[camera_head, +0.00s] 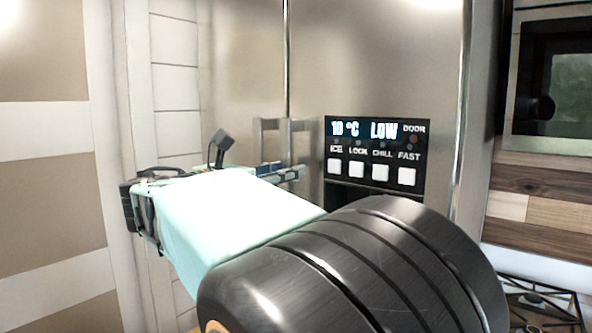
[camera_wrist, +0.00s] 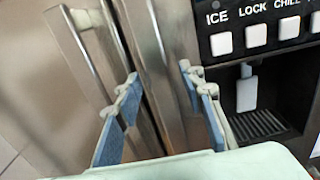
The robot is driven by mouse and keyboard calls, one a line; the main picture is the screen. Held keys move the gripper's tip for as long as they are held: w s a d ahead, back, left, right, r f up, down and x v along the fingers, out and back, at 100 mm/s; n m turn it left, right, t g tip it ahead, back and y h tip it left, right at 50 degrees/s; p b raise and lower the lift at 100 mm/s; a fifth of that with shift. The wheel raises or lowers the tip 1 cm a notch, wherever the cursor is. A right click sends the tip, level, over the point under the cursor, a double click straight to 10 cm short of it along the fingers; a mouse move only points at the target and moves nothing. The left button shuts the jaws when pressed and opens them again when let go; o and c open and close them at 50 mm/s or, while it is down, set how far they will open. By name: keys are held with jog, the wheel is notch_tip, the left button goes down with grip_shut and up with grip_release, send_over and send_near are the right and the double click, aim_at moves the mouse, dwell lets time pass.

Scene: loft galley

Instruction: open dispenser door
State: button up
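The dispenser door (camera_head: 385,55) is the right-hand steel door of a fridge, and it looks closed against the left door (camera_head: 245,60). Its dispenser panel (camera_head: 375,150) has a lit display and a row of white buttons. My gripper (camera_head: 284,172) reaches to the door handles near the seam. In the wrist view my gripper (camera_wrist: 160,74) is open, with one blue-padded finger on each side of the dispenser door's vertical handle (camera_wrist: 158,62). Gaps show between the handle and both fingers. The left door's handle (camera_wrist: 80,48) stands outside the left finger.
The dispenser recess (camera_wrist: 285,80) with a white lever (camera_wrist: 246,92) and drip grille lies right of my right finger. A dark built-in appliance (camera_head: 560,85) and wooden drawer fronts (camera_head: 540,200) stand right of the fridge. A striped wall (camera_head: 45,130) is at left.

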jog(key=shift+w+d, duration=0.3)
jog(key=shift+w, duration=0.1)
grip_shut()
